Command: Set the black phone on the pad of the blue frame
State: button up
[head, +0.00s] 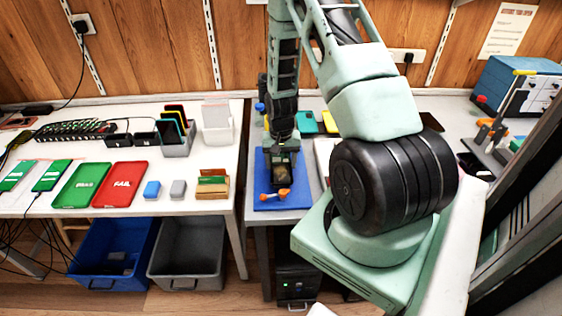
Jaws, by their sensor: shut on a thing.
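The blue frame (299,199) lies flat on the table right of the gap, with an orange clamp handle (273,196) at its near side. My gripper (284,157) points down over the frame's middle and is shut on a dark slab, the black phone (282,177). The phone is within the frame's outline in the picture. My gripper hides its far end and much of the pad. I cannot tell whether the phone touches the pad.
A green PASS tray (80,185), a red FAIL tray (119,185) and a phone rack (178,148) are on the left table. A blue-drawered box and another orange-handled fixture (490,130) stand at right.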

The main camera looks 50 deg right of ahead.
jog(key=shift+f, duration=0.1)
dwell(0.3)
jog(key=o, duration=1.4)
jog(key=shift+r+p, duration=0.45)
jog(key=shift+r, duration=0.2)
notch_tip(320, 180, up, 7)
jog(key=p, duration=0.5)
dwell(0.7)
